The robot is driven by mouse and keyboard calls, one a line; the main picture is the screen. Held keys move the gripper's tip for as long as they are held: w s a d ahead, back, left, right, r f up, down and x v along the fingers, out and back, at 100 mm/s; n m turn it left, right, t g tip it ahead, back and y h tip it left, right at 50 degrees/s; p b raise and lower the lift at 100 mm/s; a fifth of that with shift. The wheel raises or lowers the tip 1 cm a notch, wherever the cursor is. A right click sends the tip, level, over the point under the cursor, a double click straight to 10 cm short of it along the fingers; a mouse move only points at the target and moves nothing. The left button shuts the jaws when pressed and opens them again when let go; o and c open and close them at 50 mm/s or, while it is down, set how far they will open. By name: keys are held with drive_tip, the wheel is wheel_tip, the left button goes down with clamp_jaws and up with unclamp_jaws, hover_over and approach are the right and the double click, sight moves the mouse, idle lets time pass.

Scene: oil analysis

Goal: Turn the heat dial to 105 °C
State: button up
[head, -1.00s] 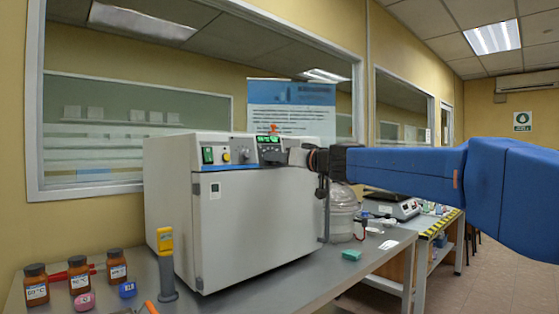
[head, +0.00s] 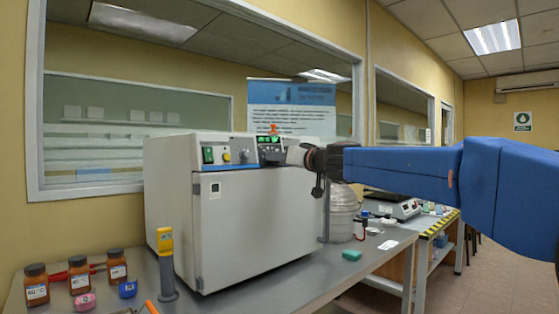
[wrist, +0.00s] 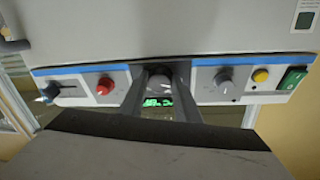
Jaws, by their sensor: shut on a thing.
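The heat dial (wrist: 162,77) is a dark round knob in the middle of the oven's control panel, beside a lit green display (wrist: 158,102). In the wrist view the panel appears upside down. My gripper (wrist: 162,88) has a finger on each side of this dial and is shut on it. The dial's scale and pointer are too small or covered to read. In the head view my gripper (head: 297,155) is at the panel, just right of the display (head: 269,140), and hides the dial.
The white oven (head: 255,225) stands on a grey bench. A second grey knob (wrist: 227,80), a yellow button (wrist: 260,76), a green switch (wrist: 291,77) and a red knob (wrist: 105,86) flank the dial. Brown bottles (head: 80,279) and a yellow-topped handheld device (head: 165,240) stand at left.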

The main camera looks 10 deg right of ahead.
drive_tip(key=m+g+h, duration=0.1)
drive_tip(key=m, duration=0.6)
drive_tip(key=m+g+h, duration=0.1)
drive_tip(key=m, duration=0.7)
drive_tip(key=r+m+g, duration=0.1)
drive_tip(key=m, duration=0.7)
drive_tip(key=shift+w+a+h, duration=0.1)
drive_tip(key=shift+h, duration=0.3)
drive_tip(key=shift+m+g, duration=0.3)
drive_tip(key=shift+g, duration=0.1)
idle(0.4)
drive_tip(key=o, duration=1)
drive_tip(key=shift+o, duration=0.2)
drive_tip(key=shift+r, duration=0.1)
drive_tip(key=v, duration=1.7)
drive_tip(key=shift+s, duration=0.25)
